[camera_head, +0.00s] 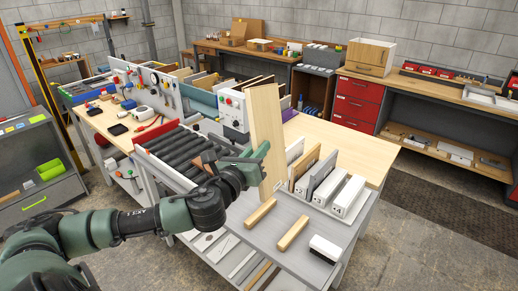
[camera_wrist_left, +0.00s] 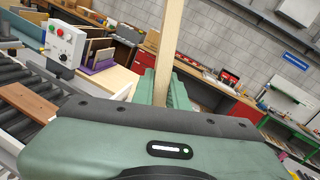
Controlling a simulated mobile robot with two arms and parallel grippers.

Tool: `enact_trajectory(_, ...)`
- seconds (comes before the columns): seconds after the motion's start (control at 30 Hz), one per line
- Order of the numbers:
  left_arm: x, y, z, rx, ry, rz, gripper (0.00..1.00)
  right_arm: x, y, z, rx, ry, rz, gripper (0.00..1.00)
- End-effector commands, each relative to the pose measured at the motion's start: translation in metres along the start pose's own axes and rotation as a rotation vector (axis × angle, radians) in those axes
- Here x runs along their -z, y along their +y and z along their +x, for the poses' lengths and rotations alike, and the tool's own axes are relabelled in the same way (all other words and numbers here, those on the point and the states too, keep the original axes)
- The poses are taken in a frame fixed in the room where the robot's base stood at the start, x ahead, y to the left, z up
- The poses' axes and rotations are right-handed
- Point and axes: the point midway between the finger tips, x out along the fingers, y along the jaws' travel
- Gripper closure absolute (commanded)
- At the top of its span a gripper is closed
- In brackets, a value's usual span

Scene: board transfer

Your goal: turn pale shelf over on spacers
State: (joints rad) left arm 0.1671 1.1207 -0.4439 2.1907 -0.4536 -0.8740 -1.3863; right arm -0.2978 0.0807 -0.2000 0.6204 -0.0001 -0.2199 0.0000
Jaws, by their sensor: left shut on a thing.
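The pale shelf (camera_head: 266,120) stands nearly upright in the head view, its broad face towards me and its top leaning slightly left. My left gripper (camera_head: 262,152) is shut on its left edge, around mid-height. In the left wrist view the shelf (camera_wrist_left: 170,40) shows edge-on, rising from between the fingers of my left gripper (camera_wrist_left: 163,92). Two wooden spacers, a left one (camera_head: 260,212) and a right one (camera_head: 293,233), lie apart and roughly parallel on the grey bench top (camera_head: 245,236). The shelf's lower end is behind them; I cannot tell whether it touches the bench. My right gripper is out of view.
A rack of upright boards and white blocks (camera_head: 348,196) stands just right of the shelf. A white block with a dark base (camera_head: 325,248) lies near the front right. A roller conveyor (camera_head: 185,150) is to the left. The wooden table (camera_head: 365,150) behind has free room.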

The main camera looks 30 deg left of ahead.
Motion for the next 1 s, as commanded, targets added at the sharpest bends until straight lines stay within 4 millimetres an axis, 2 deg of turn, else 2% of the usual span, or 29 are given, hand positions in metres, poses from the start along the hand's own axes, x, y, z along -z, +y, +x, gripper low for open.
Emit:
enact_trajectory(0.1, -0.0037, -0.0009, 0.0005, 0.001, -0.008, 0.185, 1.00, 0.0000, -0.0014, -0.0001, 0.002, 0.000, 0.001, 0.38)
enact_trajectory(0.37, -0.0036, -0.0008, 0.0005, 0.000, -0.007, 0.405, 1.00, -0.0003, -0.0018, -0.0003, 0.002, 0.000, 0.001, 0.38)
enact_trajectory(1.0, -0.0036, -0.0010, 0.0006, -0.005, -0.007, 1.513, 1.00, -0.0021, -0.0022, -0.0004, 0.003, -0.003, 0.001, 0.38)
